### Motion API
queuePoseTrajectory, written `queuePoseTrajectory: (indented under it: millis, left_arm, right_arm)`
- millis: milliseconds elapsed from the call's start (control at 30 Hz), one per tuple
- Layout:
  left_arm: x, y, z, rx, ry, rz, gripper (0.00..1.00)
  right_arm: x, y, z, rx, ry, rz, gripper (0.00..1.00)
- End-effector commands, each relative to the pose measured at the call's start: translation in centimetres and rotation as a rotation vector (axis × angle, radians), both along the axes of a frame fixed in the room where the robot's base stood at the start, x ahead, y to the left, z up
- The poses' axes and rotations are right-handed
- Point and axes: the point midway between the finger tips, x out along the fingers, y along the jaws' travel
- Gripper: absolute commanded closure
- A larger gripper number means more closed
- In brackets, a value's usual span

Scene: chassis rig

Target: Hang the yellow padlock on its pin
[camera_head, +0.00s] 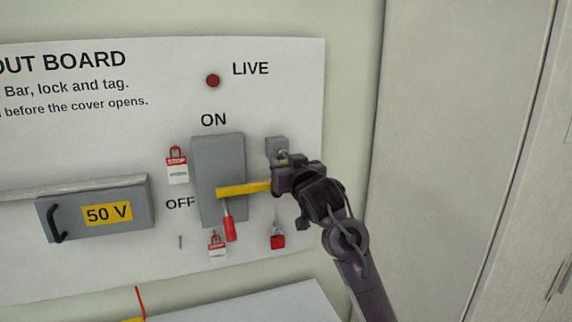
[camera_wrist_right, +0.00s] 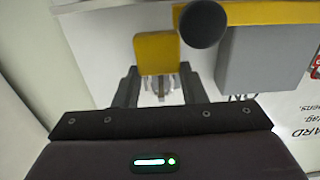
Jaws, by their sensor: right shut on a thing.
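My right gripper (camera_head: 284,172) is at the board, just right of the grey switch box, and its fingers also show in the right wrist view (camera_wrist_right: 160,85). It is shut on the yellow padlock (camera_wrist_right: 157,52), whose square body shows between the fingers with metal parts beside it. In the head view my gripper hides most of the padlock. Which pin belongs to the padlock, and whether the shackle is around anything, I cannot tell. My left gripper is not in view.
A yellow bar (camera_head: 243,188) crosses the switch box (camera_head: 207,150) and ends near my gripper. A dark round knob (camera_wrist_right: 200,27) is close by.

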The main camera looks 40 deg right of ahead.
Motion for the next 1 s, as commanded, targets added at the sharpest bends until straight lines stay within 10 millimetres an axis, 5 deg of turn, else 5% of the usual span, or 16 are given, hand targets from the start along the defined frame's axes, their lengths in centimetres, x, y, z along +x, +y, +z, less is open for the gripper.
queuePoseTrajectory:
  millis: [167,200,367,667,1000]
  left_arm:
    - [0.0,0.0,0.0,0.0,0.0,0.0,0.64]
    - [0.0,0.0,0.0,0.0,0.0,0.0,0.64]
    - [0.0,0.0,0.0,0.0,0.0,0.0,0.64]
    - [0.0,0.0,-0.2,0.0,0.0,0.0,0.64]
    - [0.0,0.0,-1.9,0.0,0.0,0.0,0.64]
  right_arm:
    - [0.0,0.0,0.1,0.0,-0.001,0.0,0.87]
    - [0.0,0.0,0.1,0.0,-0.001,0.0,0.57]
    - [0.0,0.0,0.0,0.0,-0.001,0.0,0.37]
    - [-0.2,0.1,-0.1,0.0,0.0,0.0,0.37]
    - [-5.1,1.6,-0.2,0.002,-0.004,0.0,0.37]
